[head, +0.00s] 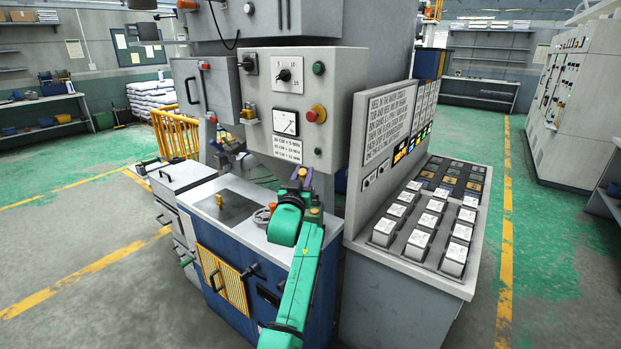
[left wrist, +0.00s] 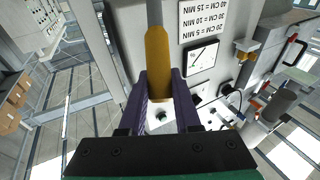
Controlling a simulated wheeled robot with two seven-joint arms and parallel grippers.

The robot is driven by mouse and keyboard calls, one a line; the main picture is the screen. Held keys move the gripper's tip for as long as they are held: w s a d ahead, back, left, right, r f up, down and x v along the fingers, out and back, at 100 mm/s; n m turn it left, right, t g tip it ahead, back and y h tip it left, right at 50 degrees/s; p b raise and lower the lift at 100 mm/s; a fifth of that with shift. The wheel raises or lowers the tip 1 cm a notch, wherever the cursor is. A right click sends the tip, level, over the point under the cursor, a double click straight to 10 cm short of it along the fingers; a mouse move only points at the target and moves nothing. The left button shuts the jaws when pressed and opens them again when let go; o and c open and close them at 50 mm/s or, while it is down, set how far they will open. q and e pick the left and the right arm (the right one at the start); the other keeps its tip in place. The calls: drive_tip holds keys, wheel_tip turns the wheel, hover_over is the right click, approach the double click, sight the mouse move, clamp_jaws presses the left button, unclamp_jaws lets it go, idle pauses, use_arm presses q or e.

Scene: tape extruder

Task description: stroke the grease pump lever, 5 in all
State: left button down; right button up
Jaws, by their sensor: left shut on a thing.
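The grease pump lever, a yellow grip (left wrist: 158,55) on a grey rod, runs down from the top of the left wrist view. My left gripper (left wrist: 160,88) has its purple fingers on both sides of the grip's lower end and is shut on it. In the head view my left gripper (head: 303,178) is just below the grey control box, above the right end of the cabinet top. There the gripper and green arm hide most of the lever. The rest of the pump is not clear. My right gripper is in neither view.
The control box (head: 258,95) carries a dial gauge (head: 286,122) and a red stop button (head: 316,114). The blue cabinet (head: 218,268) stands below. A sloped console (head: 395,275) with white boxes is close on the right. Open floor (head: 80,265) lies left.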

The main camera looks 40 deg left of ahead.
use_arm(q)
drive_tip(key=c, duration=0.5)
unclamp_jaws()
drive_tip(key=shift+w+d, duration=0.1)
drive_tip(key=shift+d, duration=0.05)
drive_tip(key=shift+c, duration=0.2)
drive_tip(key=s+d+r+p, duration=0.1)
drive_tip(key=s+d+p, duration=0.2)
drive_tip(key=s+p, duration=0.2)
drive_tip(key=shift+s, duration=0.7)
